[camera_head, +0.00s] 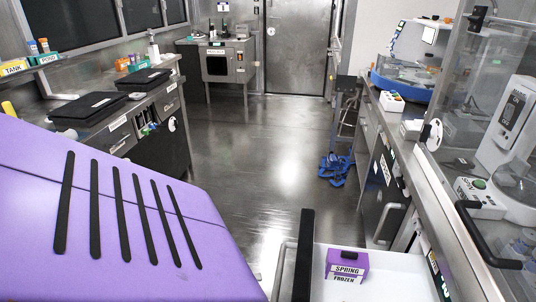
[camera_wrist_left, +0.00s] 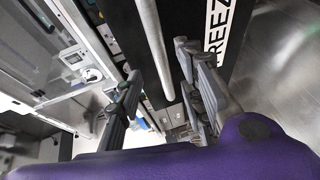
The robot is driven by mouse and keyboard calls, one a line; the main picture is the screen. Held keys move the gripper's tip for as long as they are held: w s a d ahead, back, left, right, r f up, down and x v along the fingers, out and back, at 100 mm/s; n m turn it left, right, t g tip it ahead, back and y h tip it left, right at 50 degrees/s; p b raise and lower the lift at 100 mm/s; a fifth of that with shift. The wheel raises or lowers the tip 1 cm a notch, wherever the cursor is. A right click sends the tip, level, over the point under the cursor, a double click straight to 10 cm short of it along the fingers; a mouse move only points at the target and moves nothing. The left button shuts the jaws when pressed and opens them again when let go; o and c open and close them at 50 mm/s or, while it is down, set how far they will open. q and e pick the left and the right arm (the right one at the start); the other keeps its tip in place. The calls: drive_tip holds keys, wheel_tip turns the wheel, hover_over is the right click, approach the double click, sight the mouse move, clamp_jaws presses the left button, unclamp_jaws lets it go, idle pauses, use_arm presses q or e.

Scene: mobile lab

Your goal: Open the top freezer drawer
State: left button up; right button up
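In the head view a white-lined drawer (camera_head: 392,282) stands open at the bottom. Its dark front panel (camera_head: 305,258) is on the left side, with a metal handle (camera_head: 281,268) beyond it. A purple box (camera_head: 347,262) labelled SPRING FROZEN sits inside. In the left wrist view, a black front (camera_wrist_left: 188,22) carries a partly cut-off white label beginning FREEZ. My left gripper (camera_wrist_left: 160,95) is open, with its fingers on either side of the metal bar handle (camera_wrist_left: 152,45). Contact with the bar cannot be told. My right gripper is in neither view.
A bench with a glass-fronted enclosure (camera_head: 470,110) runs along the right. Another bench (camera_head: 115,105) with black cases stands at the left. Blue items (camera_head: 336,168) lie on the floor by the right bench. The middle floor (camera_head: 240,135) is clear to the far door (camera_head: 298,45).

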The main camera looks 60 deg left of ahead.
use_arm(q)
drive_tip(key=shift+v, duration=1.65)
